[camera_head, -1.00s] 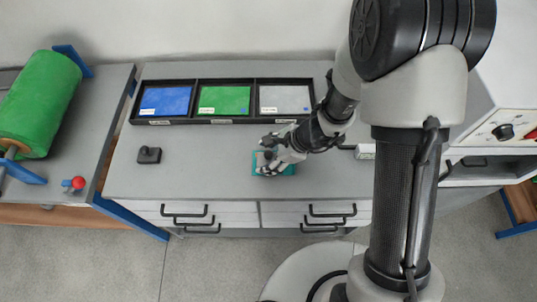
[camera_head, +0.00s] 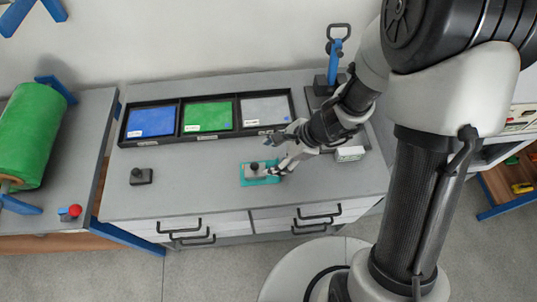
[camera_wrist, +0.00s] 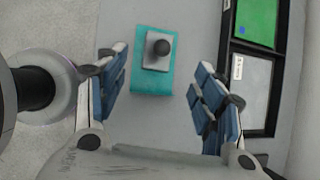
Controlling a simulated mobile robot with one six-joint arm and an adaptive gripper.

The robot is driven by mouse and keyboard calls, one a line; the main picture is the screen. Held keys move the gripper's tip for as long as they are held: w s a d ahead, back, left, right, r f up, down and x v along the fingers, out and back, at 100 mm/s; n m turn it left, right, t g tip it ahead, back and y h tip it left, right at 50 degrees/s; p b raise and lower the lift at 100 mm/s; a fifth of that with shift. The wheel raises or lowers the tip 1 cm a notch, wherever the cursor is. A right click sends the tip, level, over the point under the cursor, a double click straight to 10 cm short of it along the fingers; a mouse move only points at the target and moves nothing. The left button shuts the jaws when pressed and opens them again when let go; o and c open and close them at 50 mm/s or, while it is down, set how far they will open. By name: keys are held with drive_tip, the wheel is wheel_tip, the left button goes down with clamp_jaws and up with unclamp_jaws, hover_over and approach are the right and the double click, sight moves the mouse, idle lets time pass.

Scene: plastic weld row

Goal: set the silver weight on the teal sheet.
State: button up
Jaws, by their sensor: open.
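The teal sheet (camera_head: 246,181) lies flat on the grey bench top, and it also shows in the wrist view (camera_wrist: 152,86). The silver weight (camera_wrist: 150,62), a pale block with a dark round knob, rests on the teal sheet with teal showing around it. In the head view the weight (camera_head: 254,170) is partly beside my fingers. My gripper (camera_head: 275,157) is open and just to the right of the weight there. In the wrist view my gripper (camera_wrist: 158,88) has its blue-padded fingers wide apart, with nothing between them touching the weight.
A black tray (camera_head: 179,119) with blue, green and grey sheets stands at the back of the bench. A dark weight (camera_head: 141,177) sits at the left. A tool with a blue handle (camera_head: 334,62) stands behind my arm. A green roll (camera_head: 29,135) is far left.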

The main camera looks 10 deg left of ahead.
drive_tip(key=shift+d+r, duration=0.15)
drive_tip(key=shift+r, duration=0.1)
wheel_tip(320, 180, up, 11)
drive_tip(key=s+d+n, duration=0.2)
drive_tip(key=n, duration=0.3)
drive_tip(key=s+d+r+n+t+h, duration=0.4)
drive_tip(key=s+d+r+n, duration=0.6)
drive_tip(key=d, duration=0.5)
wheel_tip(320, 180, up, 4)
drive_tip(key=shift+s+d+f+n+h, duration=0.2)
drive_tip(key=shift+s+n+h, duration=0.2)
drive_tip(key=shift+s+h, duration=0.7)
drive_tip(key=shift+w+a, duration=0.1)
drive_tip(key=shift+w, duration=0.05)
